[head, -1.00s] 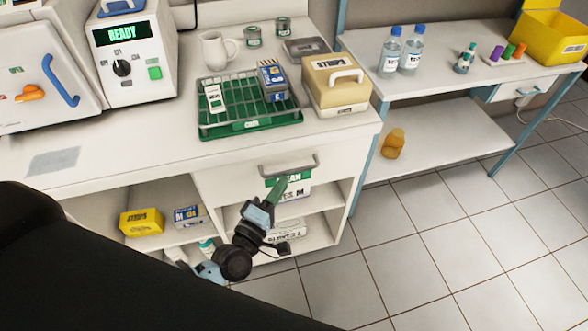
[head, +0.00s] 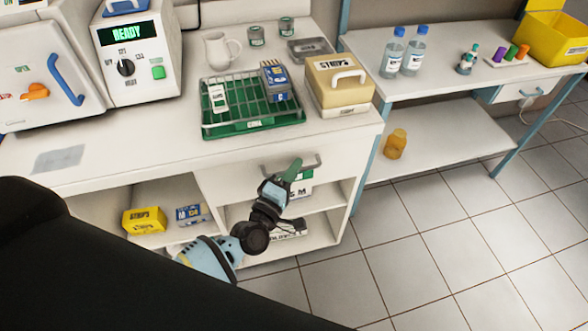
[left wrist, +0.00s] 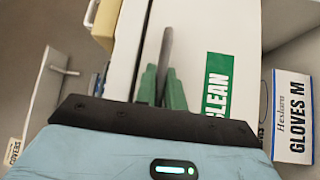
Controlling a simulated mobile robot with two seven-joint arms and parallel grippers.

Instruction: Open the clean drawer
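The clean drawer (head: 235,172) is the white drawer under the counter; its front looks flush with the cabinet. Its grey bar handle (head: 272,169) runs along the front, and my left gripper (head: 293,170) is at it. In the left wrist view the handle (left wrist: 166,48) passes between the green fingers of my left gripper (left wrist: 161,88), which are close together on either side of it. The green CLEAN label (left wrist: 218,85) shows beside them on the drawer front; in the head view my gripper partly covers it. My right gripper is not in view.
Open shelves below hold a yellow strips box (head: 144,220) and a blue-white box (head: 191,214). On the counter stand a green wire tray (head: 222,131) and a beige box (head: 340,92). A side table (head: 440,75) stands at right; the tiled floor in front is clear.

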